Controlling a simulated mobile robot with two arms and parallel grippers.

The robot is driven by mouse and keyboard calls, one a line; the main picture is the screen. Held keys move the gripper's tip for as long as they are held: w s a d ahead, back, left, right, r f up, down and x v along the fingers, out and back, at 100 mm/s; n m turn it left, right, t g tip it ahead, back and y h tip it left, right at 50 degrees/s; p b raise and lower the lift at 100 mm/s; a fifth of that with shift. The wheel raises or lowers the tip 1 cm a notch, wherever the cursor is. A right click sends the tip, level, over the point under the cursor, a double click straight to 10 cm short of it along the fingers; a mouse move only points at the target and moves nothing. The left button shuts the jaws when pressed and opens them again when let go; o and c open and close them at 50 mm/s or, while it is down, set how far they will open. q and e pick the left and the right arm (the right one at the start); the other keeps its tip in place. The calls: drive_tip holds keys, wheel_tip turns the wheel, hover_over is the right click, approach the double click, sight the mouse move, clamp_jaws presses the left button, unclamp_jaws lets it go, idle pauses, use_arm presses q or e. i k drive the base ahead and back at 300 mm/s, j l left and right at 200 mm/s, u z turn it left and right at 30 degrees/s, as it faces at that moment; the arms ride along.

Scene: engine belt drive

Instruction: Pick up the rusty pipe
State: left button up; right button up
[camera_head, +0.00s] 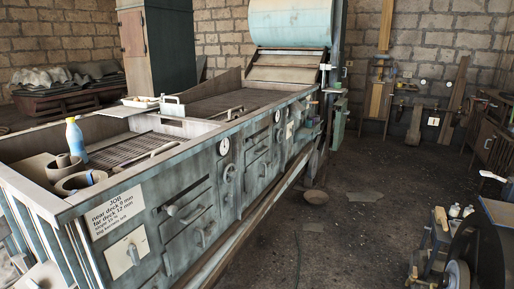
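I cannot pick out a rusty pipe for certain. A short brownish hollow cylinder (64,166) stands in the near left corner of the machine's open deck, with a wider ring-shaped piece (78,184) in front of it. A thin rod (155,151) lies slanted across the deck near its front wall, and a small dark piece (234,112) lies on the ledge farther back.
A bowl (315,197) sits on the floor. A dark disc (478,255) stands at lower right. Open floor (350,240) lies between.

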sight(238, 116)
drive_tip(key=i+l+u, duration=0.15)
drive_tip(key=i, duration=1.05)
drive_tip(key=i+u, duration=0.1)
drive_tip(key=u, duration=0.3)
drive_tip(key=l+u, duration=0.1)
drive_tip(key=u, duration=0.3)
drive_tip(key=i+l+u, duration=0.1)
drive_tip(key=u, duration=0.3)
drive_tip(key=i+l+u, duration=0.2)
drive_tip(key=l+u, duration=0.2)
drive_tip(key=l, duration=0.3)
drive_tip(key=i+l+u, duration=0.15)
drive_tip(key=l+u, duration=0.2)
drive_tip(key=l, duration=0.35)
drive_tip(key=l+u, duration=0.4)
drive_tip(key=l, duration=0.3)
